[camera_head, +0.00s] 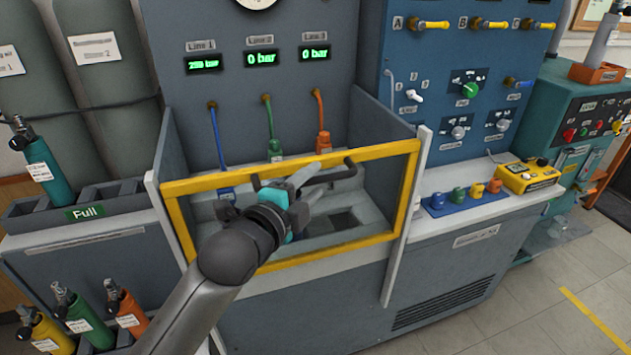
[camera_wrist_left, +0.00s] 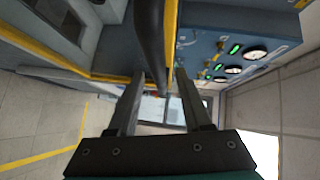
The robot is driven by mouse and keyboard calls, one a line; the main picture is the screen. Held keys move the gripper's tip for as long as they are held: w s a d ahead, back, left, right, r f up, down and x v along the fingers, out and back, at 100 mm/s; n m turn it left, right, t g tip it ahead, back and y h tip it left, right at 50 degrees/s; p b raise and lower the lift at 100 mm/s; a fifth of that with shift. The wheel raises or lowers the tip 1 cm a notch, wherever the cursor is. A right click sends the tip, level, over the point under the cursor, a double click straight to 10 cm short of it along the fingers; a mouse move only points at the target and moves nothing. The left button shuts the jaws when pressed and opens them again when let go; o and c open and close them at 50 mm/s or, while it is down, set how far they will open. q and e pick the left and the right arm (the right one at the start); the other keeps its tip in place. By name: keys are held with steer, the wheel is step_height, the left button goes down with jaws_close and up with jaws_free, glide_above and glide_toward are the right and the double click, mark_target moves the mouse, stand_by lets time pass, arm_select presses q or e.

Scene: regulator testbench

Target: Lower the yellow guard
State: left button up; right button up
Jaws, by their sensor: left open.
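The yellow guard (camera_head: 401,198) is a rectangular yellow frame across the front of the grey test bay, with a black bar handle (camera_head: 341,173) near its top edge. My left gripper (camera_head: 308,175) is at the handle, in front of the guard. In the left wrist view the open fingers (camera_wrist_left: 159,76) point toward the dark handle bar (camera_wrist_left: 150,32), which shows between them; I cannot tell if they touch it. A yellow edge of the guard (camera_wrist_left: 171,45) runs close beside the bar. My right gripper is not in view.
Blue, green and orange hoses (camera_head: 318,108) hang inside the bay. A blue block with coloured caps (camera_head: 467,200) and a yellow meter (camera_head: 527,176) sit on the right ledge. Gas bottles (camera_head: 85,316) stand at lower left. Floor at lower right is clear.

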arm_select(q)
steer(key=shift+x, duration=0.9)
steer(key=shift+c, duration=0.4)
jaws_close()
stand_by(0.5)
